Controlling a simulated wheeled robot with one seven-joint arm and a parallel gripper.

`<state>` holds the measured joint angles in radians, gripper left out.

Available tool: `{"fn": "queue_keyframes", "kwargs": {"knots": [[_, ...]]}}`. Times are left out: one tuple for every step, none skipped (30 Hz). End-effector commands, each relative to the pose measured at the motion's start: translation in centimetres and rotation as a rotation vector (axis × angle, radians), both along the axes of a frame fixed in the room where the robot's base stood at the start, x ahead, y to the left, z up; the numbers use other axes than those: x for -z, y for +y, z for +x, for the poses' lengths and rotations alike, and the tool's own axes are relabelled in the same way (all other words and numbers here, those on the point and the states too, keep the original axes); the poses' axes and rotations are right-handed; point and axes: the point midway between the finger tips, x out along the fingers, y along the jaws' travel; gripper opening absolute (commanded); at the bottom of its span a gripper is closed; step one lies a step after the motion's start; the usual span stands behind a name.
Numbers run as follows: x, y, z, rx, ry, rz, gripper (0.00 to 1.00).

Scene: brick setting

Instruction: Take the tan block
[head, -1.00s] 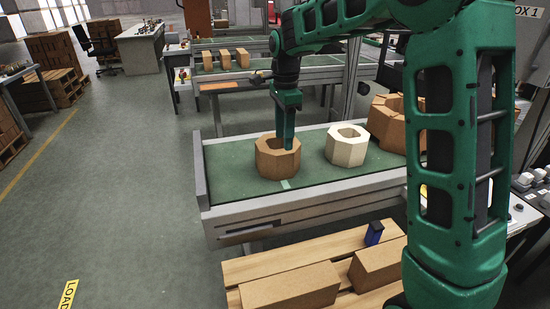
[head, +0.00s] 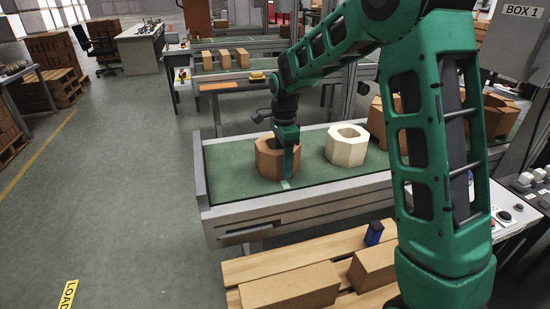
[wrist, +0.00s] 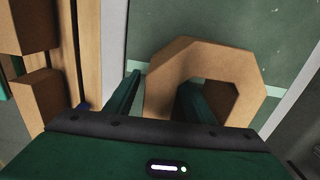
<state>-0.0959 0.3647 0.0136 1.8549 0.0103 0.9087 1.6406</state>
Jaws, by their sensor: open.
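The tan block (head: 266,160) is an eight-sided ring with a hole, standing on the green conveyor belt near its left end. It also shows in the wrist view (wrist: 172,72). My gripper (head: 289,163) is down at the block's right side and open. In the wrist view, one finger is outside the ring's wall at left and the other is in the hole, with the wall between them. I cannot tell whether either finger touches it. In the head view only one finger shows clearly.
A cream ring block (head: 347,146) stands on the conveyor (head: 225,178) just right of the tan one. Larger brown ring blocks (head: 498,115) stand further right, partly behind my arm. A pallet with brown boxes (head: 291,287) and a small blue item (head: 374,233) is in front.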

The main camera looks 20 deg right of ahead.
Motion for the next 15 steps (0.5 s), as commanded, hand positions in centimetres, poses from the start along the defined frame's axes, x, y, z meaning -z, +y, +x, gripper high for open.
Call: {"fn": "queue_keyframes", "kwargs": {"knots": [[0.02, 0.0, 0.0, 0.0, 0.0, 0.0, 0.49], [0.01, 0.0, 0.0, 0.0, 0.0, 0.0, 0.49], [0.01, 0.01, 0.0, 0.0, 0.0, 0.0, 0.49], [0.0, 0.01, 0.0, 0.0, 0.0, 0.0, 0.49], [0.0, 0.01, -0.01, 0.0, 0.0, 0.0, 0.49], [0.0, 0.01, -0.01, 0.0, 0.0, 0.0, 0.4], [-0.01, 0.01, -0.01, 0.0, 0.0, 0.0, 0.33], [-0.01, 0.01, -0.01, 0.0, 0.0, 0.0, 0.25], [-0.01, 0.01, -0.01, 0.0, 0.0, 0.0, 0.16], [-0.02, 0.01, 0.0, 0.0, 0.0, 0.0, 0.09], [-0.02, 0.01, 0.01, 0.0, 0.0, 0.0, 0.01], [-0.03, 0.01, 0.02, 0.0, 0.0, 0.0, 0.0], [-0.03, 0.01, 0.02, 0.0, 0.0, 0.0, 0.0], [-0.03, 0.01, 0.03, 0.0, -0.001, 0.0, 0.0], [-0.03, 0.01, 0.04, 0.0, -0.001, 0.0, 0.0]]}}
